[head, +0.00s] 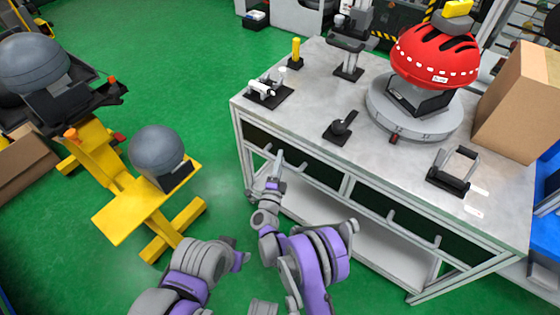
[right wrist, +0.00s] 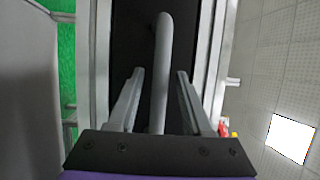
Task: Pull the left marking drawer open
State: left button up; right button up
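The left marking drawer (head: 327,178) is the left dark front under the grey workbench top; it looks flush with the frame. Its bar handle (head: 266,149) is partly covered by my right gripper (head: 279,157) in the head view. In the right wrist view the handle bar (right wrist: 161,70) runs between the two fingers of the right gripper (right wrist: 158,85). The fingers are apart, with a visible gap on each side of the bar. The dark drawer front (right wrist: 132,40) lies behind. My left gripper cannot be made out in the head view.
The workbench top (head: 315,85) carries a red helmet (head: 437,55) on a round base, a black-handled fixture (head: 452,172) and small tools. A second drawer (head: 410,228) is to the right. A yellow stand (head: 140,205) with a grey dome is left. Green floor lies between.

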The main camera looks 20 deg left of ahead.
grip_shut()
dwell(1.2)
